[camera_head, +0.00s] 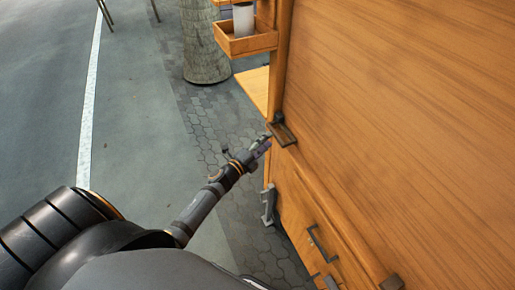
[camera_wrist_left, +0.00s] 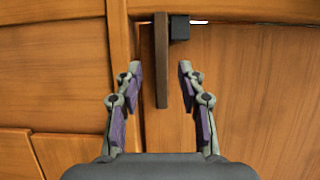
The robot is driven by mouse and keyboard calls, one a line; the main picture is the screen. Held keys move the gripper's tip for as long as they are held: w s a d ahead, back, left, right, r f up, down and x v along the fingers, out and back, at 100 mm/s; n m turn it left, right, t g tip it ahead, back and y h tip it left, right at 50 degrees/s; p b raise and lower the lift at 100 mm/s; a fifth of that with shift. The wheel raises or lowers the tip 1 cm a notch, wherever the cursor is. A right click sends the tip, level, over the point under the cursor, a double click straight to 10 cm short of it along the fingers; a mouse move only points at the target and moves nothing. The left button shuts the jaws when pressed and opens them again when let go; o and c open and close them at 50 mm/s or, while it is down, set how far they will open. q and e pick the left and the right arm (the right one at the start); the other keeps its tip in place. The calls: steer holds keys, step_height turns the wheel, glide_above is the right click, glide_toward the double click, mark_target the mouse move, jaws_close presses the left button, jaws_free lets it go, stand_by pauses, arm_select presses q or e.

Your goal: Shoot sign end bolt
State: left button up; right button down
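A dark metal bolt (camera_head: 283,134) sits at the left edge of the large wooden sign panel (camera_head: 400,110). In the left wrist view the bolt (camera_wrist_left: 161,60) is an upright brown-grey bar with a small black block at its upper right. My left gripper (camera_head: 264,147) is at the bolt in the head view. In the left wrist view my left gripper (camera_wrist_left: 160,72) is open, with one purple-padded finger on each side of the bar's lower part and visible gaps at both sides. My right gripper is not in view.
Below the panel is a wooden cabinet with metal handles (camera_head: 322,243) and a grey bracket (camera_head: 268,205). Another dark fitting (camera_head: 392,283) is at the bottom right. A small wooden tray (camera_head: 245,40) holds a pale cup (camera_head: 243,20). Open paving lies left.

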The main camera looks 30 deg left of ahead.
arm_select(q)
steer(key=v, duration=0.6)
steer(key=shift+s, duration=0.35)
steer(key=shift+a, duration=0.1)
steer(key=s+a+f+n+g+y, duration=0.2)
steer(key=s+f+n+g, duration=0.15)
steer(key=f, duration=0.65)
steer(key=s+a+f+n+g+y, duration=0.25)
steer(key=s+f+n, duration=0.25)
steer(key=f, duration=0.5)
steer(key=s+a+f+n+g+y, duration=0.1)
steer(key=s+a+f+n+g, duration=0.25)
steer(key=f, duration=0.65)
steer(key=s+d+f+n+g, duration=0.1)
steer(key=s+f+n+g, duration=0.1)
steer(key=s, duration=0.7)
steer(key=s+d+f+n+g, duration=0.2)
steer(key=s+f+n, duration=0.2)
steer(key=s+f, duration=0.3)
steer(key=s+d+f+n+g, duration=0.1)
steer(key=s+f, duration=0.4)
steer(key=s, duration=0.7)
steer(key=shift+d+n+g, duration=0.3)
steer(key=shift+n+g, duration=0.55)
steer(key=shift+n, duration=0.05)
steer(key=shift+w+f, duration=0.1)
steer(key=shift+w, duration=0.05)
